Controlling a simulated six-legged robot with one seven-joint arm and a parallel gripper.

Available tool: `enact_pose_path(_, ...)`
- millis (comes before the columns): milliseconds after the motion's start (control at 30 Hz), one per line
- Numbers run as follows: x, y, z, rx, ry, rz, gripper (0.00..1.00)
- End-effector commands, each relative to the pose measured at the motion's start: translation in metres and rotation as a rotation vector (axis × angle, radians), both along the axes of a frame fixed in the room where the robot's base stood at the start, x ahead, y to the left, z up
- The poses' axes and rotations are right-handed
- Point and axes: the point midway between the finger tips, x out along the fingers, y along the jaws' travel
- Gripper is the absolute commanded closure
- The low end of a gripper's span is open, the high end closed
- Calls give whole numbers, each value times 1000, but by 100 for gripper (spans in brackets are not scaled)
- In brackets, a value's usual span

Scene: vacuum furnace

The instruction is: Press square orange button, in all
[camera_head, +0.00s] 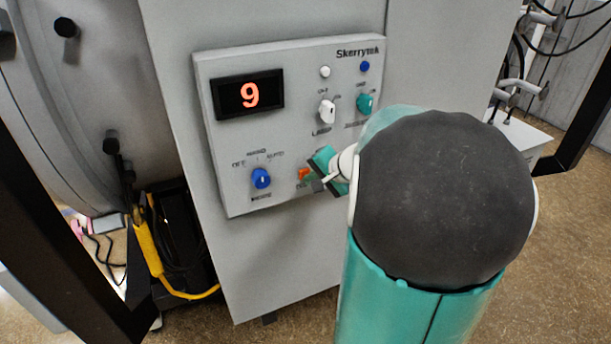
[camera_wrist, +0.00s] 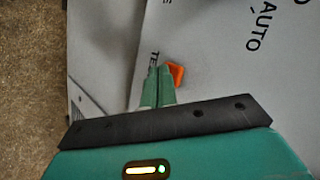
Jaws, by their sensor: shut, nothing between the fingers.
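The square orange button (camera_head: 304,174) sits low on the grey control panel (camera_head: 225,180), right of the blue knob (camera_head: 261,179). My gripper (camera_head: 312,185) is at the panel's lower right, its tips beside the button in the head view. In the wrist view the orange button (camera_wrist: 176,74) shows just right of my shut, empty green fingertips (camera_wrist: 158,78), which partly cover it. The tips look very near or against the button's left side; I cannot tell whether they touch it.
The panel also carries a red "9" display (camera_head: 249,95), a white knob (camera_head: 327,111), a teal knob (camera_head: 364,104), a white button (camera_head: 325,72) and a blue button (camera_head: 364,67).

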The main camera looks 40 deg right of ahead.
Motion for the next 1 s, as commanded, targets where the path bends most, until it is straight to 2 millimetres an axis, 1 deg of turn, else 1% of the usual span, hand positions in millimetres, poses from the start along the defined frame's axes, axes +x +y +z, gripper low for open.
enact_pose_path(367,4,-1,0,0,0,0,100)
enact_pose_path(667,3,-1,0,0,0,0,100)
enact_pose_path(1000,-11,4,0,-1,0,1,100)
